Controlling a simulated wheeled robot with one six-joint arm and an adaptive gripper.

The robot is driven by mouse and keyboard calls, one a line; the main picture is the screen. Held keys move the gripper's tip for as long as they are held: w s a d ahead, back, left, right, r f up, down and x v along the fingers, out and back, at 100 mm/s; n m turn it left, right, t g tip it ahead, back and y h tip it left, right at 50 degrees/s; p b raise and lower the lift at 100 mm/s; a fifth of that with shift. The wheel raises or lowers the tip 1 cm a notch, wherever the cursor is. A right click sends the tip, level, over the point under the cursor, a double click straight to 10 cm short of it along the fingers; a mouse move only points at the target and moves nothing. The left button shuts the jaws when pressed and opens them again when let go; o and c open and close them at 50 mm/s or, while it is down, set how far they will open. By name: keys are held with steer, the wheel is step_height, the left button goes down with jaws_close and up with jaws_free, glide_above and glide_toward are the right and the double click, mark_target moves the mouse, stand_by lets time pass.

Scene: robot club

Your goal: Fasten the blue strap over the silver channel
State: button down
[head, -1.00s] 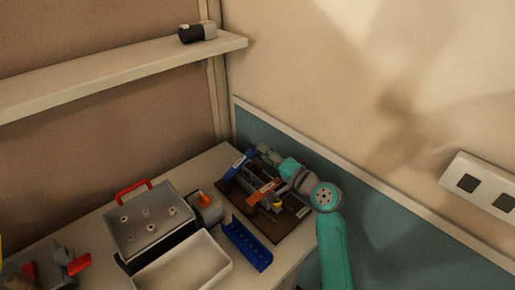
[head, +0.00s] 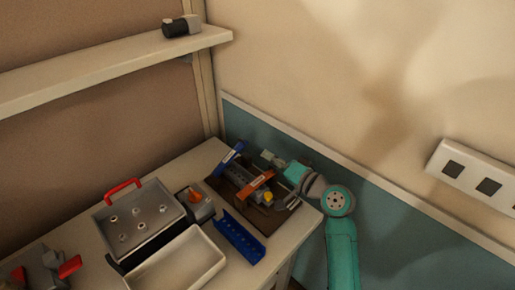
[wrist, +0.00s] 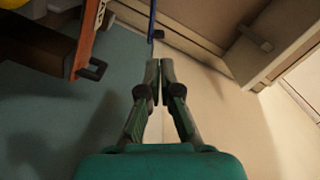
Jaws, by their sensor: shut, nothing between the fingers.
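The blue strap (head: 230,157) slants upward on the left of a dark board (head: 279,218), raised at its far end. In the wrist view the strap shows as a thin upright blue strip (wrist: 152,22) beyond my fingertips. The silver channel (head: 238,176) lies between it and an orange strap (head: 257,183), partly hidden by that strap. My gripper (head: 266,156) is at the far right side of the board, to the right of the blue strap and apart from it. In the wrist view its fingers (wrist: 160,64) are together and empty.
The orange strap also stands close at the wrist view's left (wrist: 86,38). A yellow part (head: 267,198) sits on the board. A blue perforated channel (head: 240,236), a cream tray (head: 180,262) and a grey box with red handle (head: 138,215) stand left. The wall is close behind.

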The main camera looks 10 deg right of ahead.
step_height(320, 180, up, 4)
steer(key=a+n+h, duration=0.1)
steer(key=a+n, duration=0.2)
steer(key=n, duration=0.5)
steer(key=r+n+g+h, duration=0.1)
steer(key=r+n+h, duration=0.1)
steer(key=n, duration=0.6)
glide_above(241, 138)
steer(key=s, duration=0.4)
steer(key=shift+w+d+f, duration=0.1)
steer(key=shift+w+f, duration=0.15)
steer(key=shift+f, duration=0.4)
steer(key=shift+w+d+f, duration=0.1)
steer(key=shift+w+f, duration=0.15)
steer(key=shift+f, duration=0.4)
steer(key=shift+w+f, duration=0.25)
steer(key=shift+f, duration=0.4)
steer(key=shift+w+d+f+m, duration=0.25)
steer(key=shift+d+f+m, duration=0.15)
steer(key=shift+f+m, duration=0.2)
